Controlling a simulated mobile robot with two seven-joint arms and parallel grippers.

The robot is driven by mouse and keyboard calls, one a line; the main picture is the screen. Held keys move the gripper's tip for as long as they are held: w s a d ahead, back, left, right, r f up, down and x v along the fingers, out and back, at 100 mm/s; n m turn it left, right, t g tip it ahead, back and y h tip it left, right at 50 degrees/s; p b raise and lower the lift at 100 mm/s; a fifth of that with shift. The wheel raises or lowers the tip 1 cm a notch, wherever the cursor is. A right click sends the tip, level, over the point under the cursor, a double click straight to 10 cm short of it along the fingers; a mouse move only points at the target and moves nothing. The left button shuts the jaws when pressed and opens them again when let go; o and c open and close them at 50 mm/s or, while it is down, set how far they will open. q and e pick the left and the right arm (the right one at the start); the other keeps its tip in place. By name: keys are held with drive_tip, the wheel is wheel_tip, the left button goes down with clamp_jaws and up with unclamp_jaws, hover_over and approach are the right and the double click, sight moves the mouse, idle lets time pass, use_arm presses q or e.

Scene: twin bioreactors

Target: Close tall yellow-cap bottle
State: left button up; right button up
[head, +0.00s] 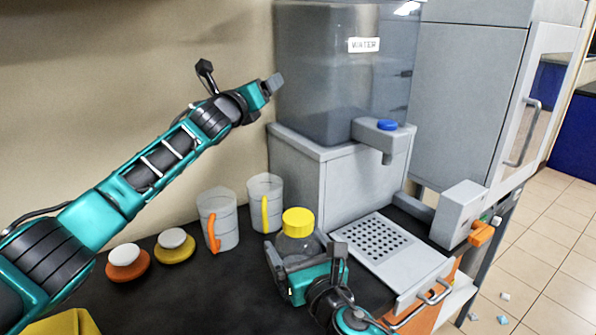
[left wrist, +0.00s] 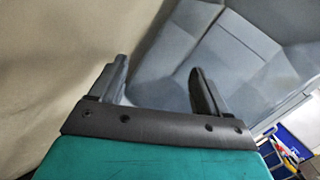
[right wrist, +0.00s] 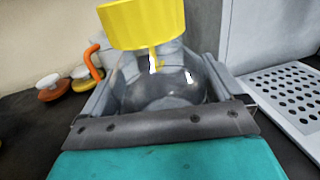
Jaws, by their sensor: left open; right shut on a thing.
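The tall bottle (head: 296,247) is clear and round-bodied, and stands upright near the grey dispenser. Its yellow cap (head: 298,222) sits at the top of the neck; I cannot tell how tightly. My right gripper (head: 306,258) is shut around the bottle's body, below the cap. In the right wrist view the bottle (right wrist: 165,92) is between the fingers and the yellow cap (right wrist: 142,24) is above them. My left gripper (left wrist: 158,82) is open and empty, raised by the water tank, well above and left of the bottle.
Two jugs, one with an orange handle (head: 218,222) and one with a yellow handle (head: 266,203), stand behind the bottle. The water tank (head: 335,75) stands at the back, with a perforated tray (head: 372,242) at right.

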use_arm(q)
drive_tip(key=s+d+m+g+h, duration=0.7)
drive_tip(key=s+d+g+h, duration=0.3)
drive_tip(key=s+d+g, duration=0.7)
drive_tip(key=s+f+n+g+y, duration=0.3)
drive_tip(key=s+f+n+y, duration=0.3)
drive_tip(key=y, duration=0.1)
drive_tip(key=a+f+n+y, duration=0.1)
drive_tip(key=a+n+y, duration=0.1)
drive_tip(key=n, duration=0.1)
drive_tip(key=a+n+t+y, duration=0.1)
drive_tip(key=a+n+y, duration=0.1)
drive_tip(key=n+y, duration=0.1)
drive_tip(key=a+f+n+y, duration=0.1)
drive_tip(key=a+n+y, duration=0.2)
drive_tip(key=shift+s+f+n+t, duration=0.2)
drive_tip(key=shift+f+n+t, duration=0.1)
drive_tip(key=shift+w+a+r+n+y, duration=0.15)
drive_tip(key=shift+a+r+n+y, duration=0.05)
drive_tip(key=shift+a+n+y, duration=0.75)
drive_tip(key=shift+d, duration=0.1)
